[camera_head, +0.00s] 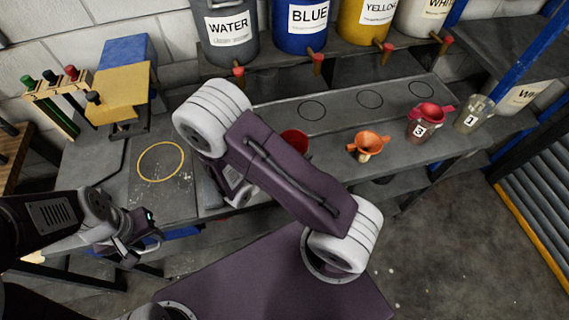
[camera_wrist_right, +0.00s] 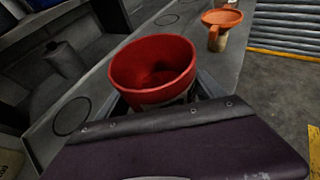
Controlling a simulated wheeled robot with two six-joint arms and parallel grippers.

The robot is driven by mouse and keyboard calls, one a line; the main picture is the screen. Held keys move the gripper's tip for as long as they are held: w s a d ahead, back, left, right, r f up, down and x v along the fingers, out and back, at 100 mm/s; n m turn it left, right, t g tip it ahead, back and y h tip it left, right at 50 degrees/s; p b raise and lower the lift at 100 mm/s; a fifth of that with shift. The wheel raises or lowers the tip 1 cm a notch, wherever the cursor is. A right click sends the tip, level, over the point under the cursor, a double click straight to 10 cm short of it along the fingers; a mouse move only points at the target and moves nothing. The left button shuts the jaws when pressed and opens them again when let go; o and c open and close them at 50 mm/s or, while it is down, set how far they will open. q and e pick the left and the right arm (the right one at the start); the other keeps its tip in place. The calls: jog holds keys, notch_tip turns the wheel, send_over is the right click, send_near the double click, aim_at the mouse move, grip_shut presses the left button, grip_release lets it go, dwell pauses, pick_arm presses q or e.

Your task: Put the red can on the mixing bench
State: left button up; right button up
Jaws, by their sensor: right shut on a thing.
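The red can (camera_wrist_right: 152,68) fills the middle of the right wrist view, with its open top facing the camera. My right gripper (camera_wrist_right: 160,98) is shut on it; the gripper's dark body covers the can's lower part. In the head view only a part of the red can (camera_head: 295,139) shows behind my right arm, and that gripper is hidden there. The can appears over or at the grey mixing bench (camera_head: 240,112); I cannot tell if it touches. My left gripper (camera_head: 138,246) is at the lower left, in front of the bench edge; its jaw opening is unclear.
An orange funnel on a cup (camera_head: 368,146), a red-topped cup marked 3 (camera_head: 428,120) and a cup marked 1 (camera_head: 474,114) stand to the right. Labelled drums, including a blue one (camera_head: 302,27), stand behind. A yellow ring (camera_head: 160,162) marks the bench's left part, which is clear.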

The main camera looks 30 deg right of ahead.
jog(key=a, duration=0.1)
jog(key=a+f, duration=0.1)
jog(key=shift+w+a+f, duration=0.3)
jog(key=shift+a+f, duration=0.05)
jog(key=shift+a, duration=0.05)
notch_tip(320, 180, down, 4)
jog(key=shift+r, duration=0.1)
jog(key=shift+f, duration=0.25)
jog(key=o, duration=2.1)
jog(key=shift+c, duration=0.2)
